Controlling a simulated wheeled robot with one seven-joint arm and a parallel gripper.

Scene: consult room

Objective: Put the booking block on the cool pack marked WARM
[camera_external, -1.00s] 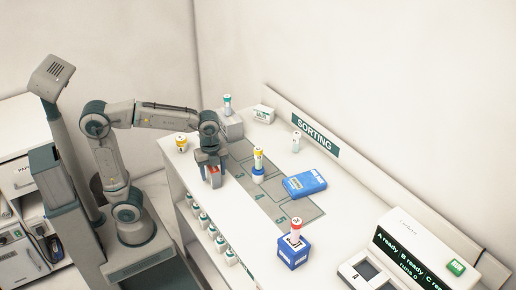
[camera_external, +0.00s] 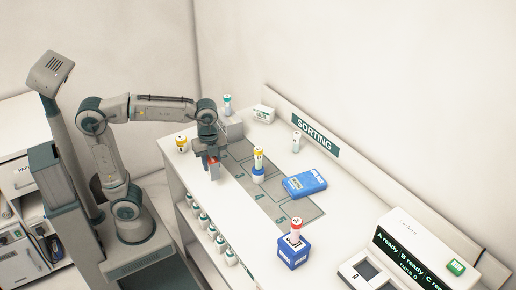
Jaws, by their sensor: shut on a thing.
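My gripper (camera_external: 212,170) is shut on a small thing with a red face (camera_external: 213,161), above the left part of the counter. The fingers hide most of it, and I cannot read any marking to confirm it is the booking block. A flat blue pack (camera_external: 305,184) with a pale label lies on the counter to the right of my gripper, apart from it. It looks like a cool pack, but its wording is too small to read. Nothing lies on top of it.
A blue box (camera_external: 293,253) with a red-capped vial (camera_external: 295,227) stands at the front. A grey block (camera_external: 231,126) is behind my gripper. A screen unit (camera_external: 415,250) is at right.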

